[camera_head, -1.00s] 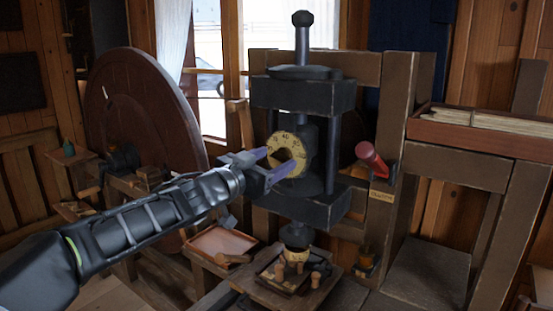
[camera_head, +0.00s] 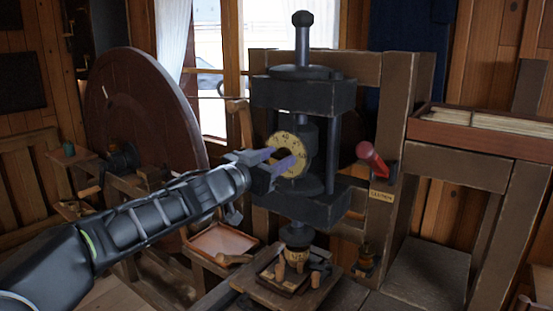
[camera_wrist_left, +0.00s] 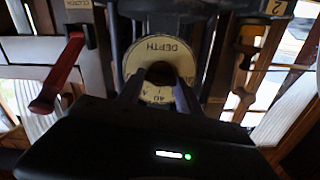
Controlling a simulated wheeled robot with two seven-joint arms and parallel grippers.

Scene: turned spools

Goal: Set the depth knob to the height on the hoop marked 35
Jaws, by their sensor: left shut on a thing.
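The depth knob (camera_wrist_left: 160,72) shows as a dark centre on a round yellow dial (camera_head: 289,153) on the front of the black press. In the left wrist view the dial carries the word DEPTH and a 40 among its markings. My left gripper (camera_head: 284,158) is at the dial, its fingers shut on the knob. The fingers hide part of the dial and most of the knob. A yellow banded piece (camera_head: 296,257) sits under the press, perhaps the hoop; its marks are too small to read. My right gripper is not in view.
A red lever (camera_head: 372,158) stands right of the press, above a small label. A small wooden table (camera_head: 250,284) with turned pieces is below the press. A large dark wheel (camera_head: 140,115) stands left. A shelf with a tray (camera_head: 480,135) is at the right.

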